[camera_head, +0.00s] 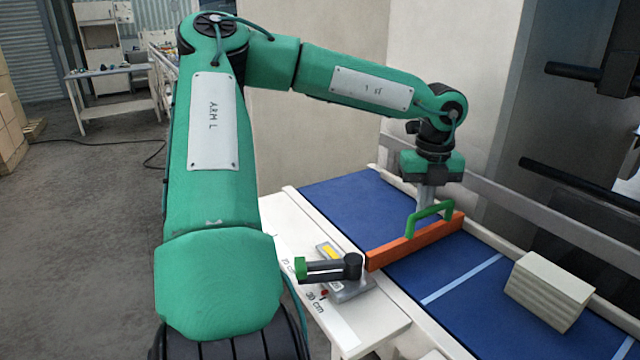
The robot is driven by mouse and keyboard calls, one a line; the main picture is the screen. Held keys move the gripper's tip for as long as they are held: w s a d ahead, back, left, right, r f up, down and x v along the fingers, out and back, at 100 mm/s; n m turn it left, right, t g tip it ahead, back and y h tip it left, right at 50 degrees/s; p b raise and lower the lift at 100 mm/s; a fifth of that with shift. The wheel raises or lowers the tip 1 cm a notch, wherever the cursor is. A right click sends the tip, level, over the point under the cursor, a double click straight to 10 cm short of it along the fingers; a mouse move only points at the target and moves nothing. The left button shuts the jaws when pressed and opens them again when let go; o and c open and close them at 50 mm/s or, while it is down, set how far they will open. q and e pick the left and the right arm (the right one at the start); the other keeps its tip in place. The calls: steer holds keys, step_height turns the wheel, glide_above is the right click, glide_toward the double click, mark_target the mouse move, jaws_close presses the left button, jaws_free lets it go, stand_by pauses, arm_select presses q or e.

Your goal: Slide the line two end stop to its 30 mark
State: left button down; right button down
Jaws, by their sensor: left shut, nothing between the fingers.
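The end stop is an orange bar (415,241) lying across the blue belt (335,197), with a green handle (430,212) on top. My left gripper (425,205) points down at the handle, its fingers shut with nothing between them. The fingertips are partly hidden at the handle, and I cannot tell whether they touch it. A black lever with a green tip (301,268) sits on a grey block (350,290) at the bar's near end. My right gripper is out of view.
A pale blue line (462,279) crosses the belt to the right of the bar. A cream stack (550,290) stands on the belt beyond that line. A pale guard rail (500,200) runs along the far side. The belt between bar and stack is clear.

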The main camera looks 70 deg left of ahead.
arm_select(q)
steer(key=shift+d, duration=0.3)
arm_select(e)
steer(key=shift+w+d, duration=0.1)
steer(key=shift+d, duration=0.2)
